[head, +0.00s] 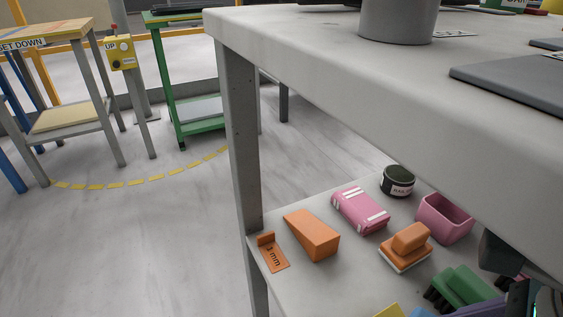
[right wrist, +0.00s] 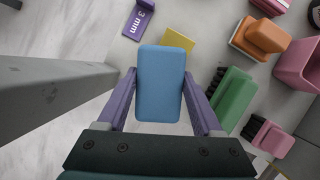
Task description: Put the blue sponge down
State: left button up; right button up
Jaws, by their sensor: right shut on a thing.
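The blue sponge (right wrist: 160,98) is a rounded block between the purple fingers of my right gripper (right wrist: 158,78) in the right wrist view. The fingers press on its left and right sides. The sponge is over the lower shelf (right wrist: 125,50), near a yellow flat piece (right wrist: 179,40); I cannot tell whether it touches the shelf. My left gripper is in neither view.
The grey slab top (head: 330,55) overhangs the lower shelf. A grey post (right wrist: 45,108) stands left.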

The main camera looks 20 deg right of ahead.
jog(key=w+f+b, duration=0.1)
jog(key=w, duration=0.4)
jog(key=w+b, duration=0.2)
jog(key=w, duration=0.3)
jog(key=w+a+f+b, duration=0.1)
jog(key=w, duration=0.4)
jog(key=shift+a+f+b, duration=0.1)
jog(key=shift+f+b, duration=0.2)
jog(key=shift+b, duration=0.1)
jog(key=shift+s+f, duration=0.1)
jog(key=shift+f, duration=0.45)
notch_tip(320, 180, down, 4)
jog(key=b, duration=0.2)
jog(key=shift+r+b, duration=0.25)
jog(key=shift+b, duration=0.05)
jog(key=shift+r, duration=0.1)
jog(key=o, duration=1.3)
